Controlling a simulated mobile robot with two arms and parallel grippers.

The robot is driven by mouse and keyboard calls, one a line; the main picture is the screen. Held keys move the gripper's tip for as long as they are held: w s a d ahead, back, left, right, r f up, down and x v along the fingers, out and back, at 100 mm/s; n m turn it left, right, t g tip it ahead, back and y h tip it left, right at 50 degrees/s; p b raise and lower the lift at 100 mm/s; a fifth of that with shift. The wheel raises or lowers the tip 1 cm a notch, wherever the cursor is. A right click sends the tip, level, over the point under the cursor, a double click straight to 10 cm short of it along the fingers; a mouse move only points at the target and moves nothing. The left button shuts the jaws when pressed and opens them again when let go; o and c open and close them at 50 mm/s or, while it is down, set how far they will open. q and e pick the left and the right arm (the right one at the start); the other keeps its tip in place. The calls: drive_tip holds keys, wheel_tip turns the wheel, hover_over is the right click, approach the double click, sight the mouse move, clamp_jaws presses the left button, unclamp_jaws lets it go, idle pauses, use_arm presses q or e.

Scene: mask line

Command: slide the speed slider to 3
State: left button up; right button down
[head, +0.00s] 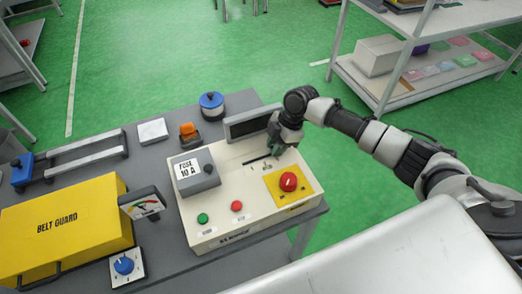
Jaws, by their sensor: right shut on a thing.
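The speed slider's dark slot (257,158) runs across the back part of the cream control panel (222,215). My right gripper (277,148) is over the right end of this slot, pointing down, and is shut on the slider knob. The knob itself is mostly hidden by the fingers. The scale marks by the slot are too small to read. My left gripper is out of view.
On the panel are a grey fuse box (195,173), a red knob on a yellow plate (288,182), a green button (202,218) and a red button (237,205). A dark screen (250,124) stands behind. A yellow belt guard (65,225) fills the left.

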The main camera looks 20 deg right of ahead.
drive_tip(key=shift+w+d+r, duration=0.1)
drive_tip(key=c, duration=0.9)
unclamp_jaws()
drive_tip(key=shift+d, duration=0.1)
drive_tip(key=b+v, duration=0.2)
drive_tip(key=v, duration=0.8)
drive_tip(key=shift+d+r, duration=0.15)
drive_tip(key=shift+r, duration=0.2)
drive_tip(key=shift+f, duration=0.1)
